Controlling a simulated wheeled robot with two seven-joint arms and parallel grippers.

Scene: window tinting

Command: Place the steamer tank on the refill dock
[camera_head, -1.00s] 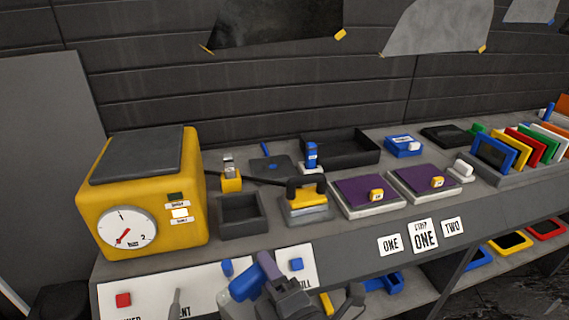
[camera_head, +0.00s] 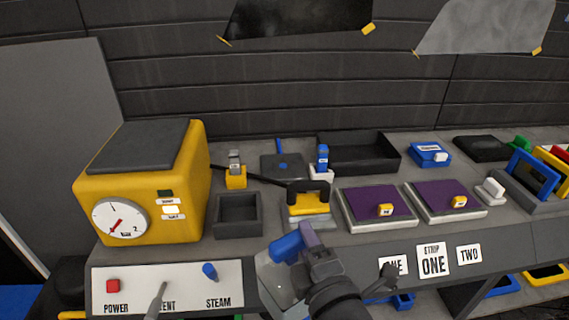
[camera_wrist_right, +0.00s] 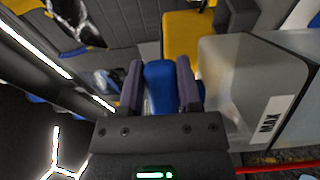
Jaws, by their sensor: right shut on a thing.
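The steamer tank (camera_head: 272,283) is a see-through grey box with a blue handle, at the front of the bench in the head view. My right gripper (camera_head: 302,243) is shut on the blue handle. In the right wrist view, the handle (camera_wrist_right: 160,88) sits between the two purple-grey fingers, and the tank body (camera_wrist_right: 240,75) with a MAX label is at the right. A dark flat plate with a blue dot (camera_head: 283,166), seemingly the refill dock, lies on the bench behind, apart from the tank. My left gripper is not in view.
The yellow steamer (camera_head: 185,195) stands at left, above a POWER and STEAM panel (camera_head: 180,283). An empty dark tray (camera_head: 238,213), a yellow-and-black tool (camera_head: 308,202) and two purple-topped pads (camera_head: 375,205) fill the bench's middle. A black bin (camera_head: 360,152) stands behind.

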